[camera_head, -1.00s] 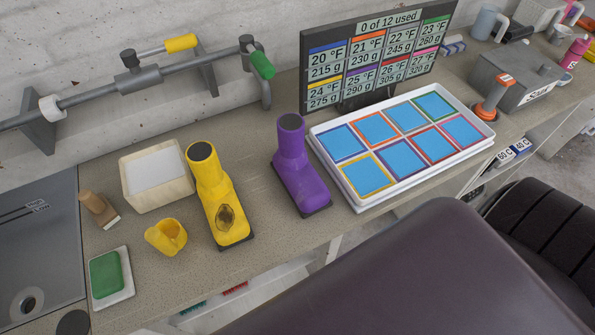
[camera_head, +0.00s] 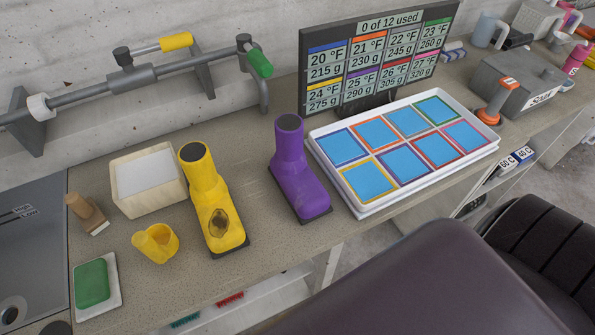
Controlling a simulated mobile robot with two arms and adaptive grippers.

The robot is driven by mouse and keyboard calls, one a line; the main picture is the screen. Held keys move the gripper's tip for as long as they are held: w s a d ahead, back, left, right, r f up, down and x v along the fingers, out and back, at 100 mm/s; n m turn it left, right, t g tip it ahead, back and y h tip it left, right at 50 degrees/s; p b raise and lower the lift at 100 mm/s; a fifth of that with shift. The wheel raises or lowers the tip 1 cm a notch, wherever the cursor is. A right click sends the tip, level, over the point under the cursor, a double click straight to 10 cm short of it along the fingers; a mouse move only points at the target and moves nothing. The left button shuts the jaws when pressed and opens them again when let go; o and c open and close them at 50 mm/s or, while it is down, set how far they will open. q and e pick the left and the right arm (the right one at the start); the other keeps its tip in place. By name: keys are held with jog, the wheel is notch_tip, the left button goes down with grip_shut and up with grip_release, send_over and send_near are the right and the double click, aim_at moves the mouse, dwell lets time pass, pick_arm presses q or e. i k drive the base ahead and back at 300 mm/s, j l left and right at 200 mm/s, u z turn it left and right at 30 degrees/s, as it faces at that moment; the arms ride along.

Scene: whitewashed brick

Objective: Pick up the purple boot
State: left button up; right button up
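The purple boot (camera_head: 292,172) stands upright on the speckled counter, between a yellow boot and a white tray. Its dark opening faces up and its toe points toward the front edge of the counter. Nothing covers it. The yellow boot (camera_head: 207,190), with a dark worn patch on its toe, stands to its left with a gap between them. Neither of my grippers shows in the head view.
The white tray (camera_head: 349,209) with blue coloured-frame squares lies close on the purple boot's right. A display panel (camera_head: 304,52) stands behind. A pipe rail (camera_head: 150,74) with handles runs along the wall. A white-topped box (camera_head: 121,200), yellow cup (camera_head: 156,243) and green bar (camera_head: 91,284) are left.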

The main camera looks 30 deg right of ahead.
aim_at(309, 200)
jog(key=k+l, duration=0.2)
jog(key=l, duration=0.2)
jog(key=k+l, duration=0.15)
jog(key=l, duration=0.25)
jog(key=k+l, duration=0.2)
jog(key=l, duration=0.2)
jog(key=k+l, duration=0.15)
jog(key=l, duration=0.2)
jog(key=k+l+z, duration=0.1)
jog(key=l, duration=0.3)
jog(key=k, duration=0.1)
